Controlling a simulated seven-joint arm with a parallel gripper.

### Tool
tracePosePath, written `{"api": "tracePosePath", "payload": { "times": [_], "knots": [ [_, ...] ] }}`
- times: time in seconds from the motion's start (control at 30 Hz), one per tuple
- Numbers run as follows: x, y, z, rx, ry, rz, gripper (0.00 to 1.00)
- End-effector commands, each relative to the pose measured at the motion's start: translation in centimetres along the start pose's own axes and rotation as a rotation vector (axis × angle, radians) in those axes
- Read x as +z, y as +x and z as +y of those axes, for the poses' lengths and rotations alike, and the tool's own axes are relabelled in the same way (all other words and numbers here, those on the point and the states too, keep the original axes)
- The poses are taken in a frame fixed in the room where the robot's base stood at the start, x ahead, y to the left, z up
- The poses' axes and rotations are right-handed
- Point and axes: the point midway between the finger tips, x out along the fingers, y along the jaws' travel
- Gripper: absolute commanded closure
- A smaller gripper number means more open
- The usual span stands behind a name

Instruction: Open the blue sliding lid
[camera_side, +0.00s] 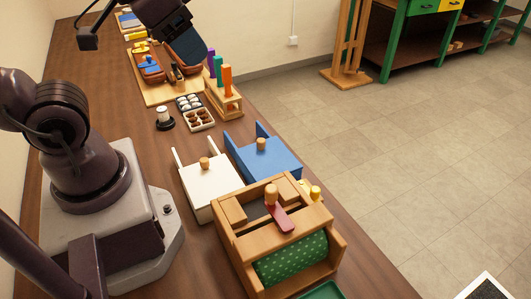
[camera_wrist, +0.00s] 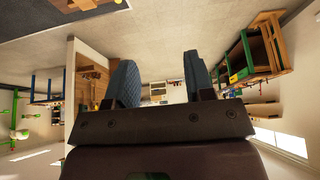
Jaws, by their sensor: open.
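A blue sliding lid (camera_side: 272,162) with a round wooden knob (camera_side: 262,144) lies at the middle of the bench, between two blue rails. It looks closed, though its box below is mostly hidden. My gripper (camera_side: 190,55) is high above the far part of the bench, well away from the blue lid. In the wrist view its two blue padded fingers (camera_wrist: 158,85) stand apart with nothing between them. The wrist view looks out across the room and does not show the lid.
A white lidded box (camera_side: 205,190) stands left of the blue one. A wooden frame with a green dotted cylinder (camera_side: 290,258) stands in front.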

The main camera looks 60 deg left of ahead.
Motion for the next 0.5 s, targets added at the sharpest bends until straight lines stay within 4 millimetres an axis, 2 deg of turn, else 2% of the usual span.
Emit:
{"api": "tracePosePath", "payload": {
  "times": [0.13, 0.27, 0.5],
  "knots": [
    [0.1, 2.1, -0.6, -0.014, -0.025, -0.109, 0.51],
    [-0.8, 5.1, -1.5, -0.026, -0.031, -0.24, 0.51],
    [-2.8, 12.2, -3.6, 0.018, 0.151, -0.435, 0.51]
  ]
}}
